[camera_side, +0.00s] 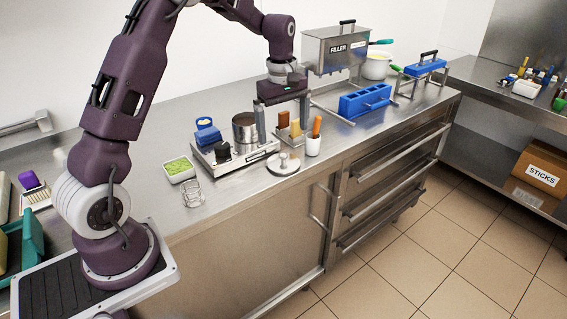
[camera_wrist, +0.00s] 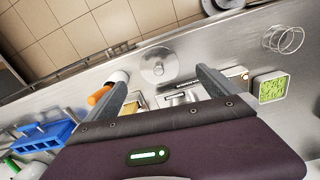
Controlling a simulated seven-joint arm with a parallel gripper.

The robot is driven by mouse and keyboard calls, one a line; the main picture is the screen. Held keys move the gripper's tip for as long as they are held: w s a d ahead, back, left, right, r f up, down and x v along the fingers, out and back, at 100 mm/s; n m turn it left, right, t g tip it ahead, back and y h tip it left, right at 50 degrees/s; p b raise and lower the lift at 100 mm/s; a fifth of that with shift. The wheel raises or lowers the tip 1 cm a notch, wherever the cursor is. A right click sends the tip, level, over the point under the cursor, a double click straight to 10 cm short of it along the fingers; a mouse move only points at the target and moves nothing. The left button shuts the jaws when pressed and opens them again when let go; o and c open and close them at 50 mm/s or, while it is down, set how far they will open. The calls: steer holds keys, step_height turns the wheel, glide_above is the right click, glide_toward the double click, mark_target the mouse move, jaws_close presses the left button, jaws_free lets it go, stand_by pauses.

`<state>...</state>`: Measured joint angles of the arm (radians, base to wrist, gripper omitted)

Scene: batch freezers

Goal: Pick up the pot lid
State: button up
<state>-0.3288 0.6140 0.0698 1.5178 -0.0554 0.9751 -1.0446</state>
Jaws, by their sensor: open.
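The pot lid (camera_side: 284,163) is a round, shiny metal disc with a small knob. It lies flat near the front edge of the steel counter, in front of the pot (camera_side: 245,132) on the hot plate. In the wrist view the lid (camera_wrist: 159,67) shows beyond the fingertips, between them from left to right. My gripper (camera_side: 282,122) is open and empty, pointing down above the counter behind the lid. In the wrist view its two fingers (camera_wrist: 157,86) are spread wide and do not touch the lid.
A white cup with an orange-handled tool (camera_side: 314,138) stands just right of the lid. A green-filled dish (camera_side: 179,169) and a clear glass (camera_side: 193,192) stand to the left. The blue mould (camera_side: 364,101) and filler (camera_side: 335,48) are farther right. The counter's front edge is close to the lid.

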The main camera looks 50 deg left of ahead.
mark_target(283, 154)
steer(key=shift+n, duration=0.6)
steer(key=f, duration=0.1)
steer(key=a+f, duration=0.1)
steer(key=w+f, duration=0.1)
steer(key=shift+a+f, duration=0.35)
steer(key=shift+a, duration=0.05)
step_height(283, 154, down, 7)
steer(key=shift+d+r, duration=0.15)
steer(key=shift+r, duration=0.05)
steer(key=c, duration=1.2)
